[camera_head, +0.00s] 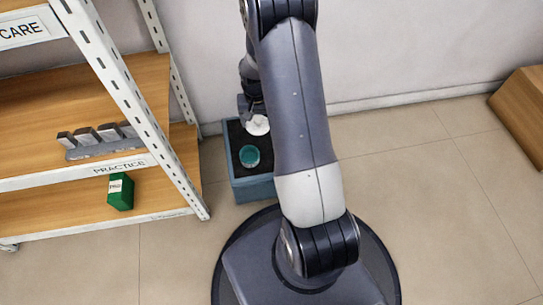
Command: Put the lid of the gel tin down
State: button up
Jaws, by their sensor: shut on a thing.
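The gel tin (249,156) is a small round teal tin standing on the dark top of a blue-grey stand (255,189). My gripper (253,112) is at the back of the stand, beyond the tin. It is shut on a whitish round lid (258,126). The lid is apart from the tin, over the back part of the dark top. I cannot tell whether the lid touches that surface. My arm hides the right part of the stand.
A white metal rack with wooden shelves (60,205) stands close on the left, its post beside the stand. It carries a grey holder (100,145) and a green box (120,192). A wall runs behind. A wooden box (522,110) lies far right; the floor between is clear.

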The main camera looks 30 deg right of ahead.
jog(key=s+d+f+m, duration=0.1)
jog(key=f, duration=0.3)
jog(key=s+d+f+m+b, duration=0.1)
jog(key=d+f, duration=0.1)
jog(key=f, duration=0.3)
jog(key=s+d+f+m+b, duration=0.1)
jog(key=f, duration=0.4)
jog(key=shift+d+f, duration=0.15)
jog(key=shift+d, duration=0.25)
jog(key=shift+f+b, duration=0.85)
jog(key=shift+f, duration=1.3)
jog(key=shift+f, duration=0.15)
jog(key=o, duration=0.7)
notch_tip(320, 180, up, 12)
jog(key=p, duration=0.4)
jog(key=shift+r+p, duration=0.2)
jog(key=shift+p, duration=0.15)
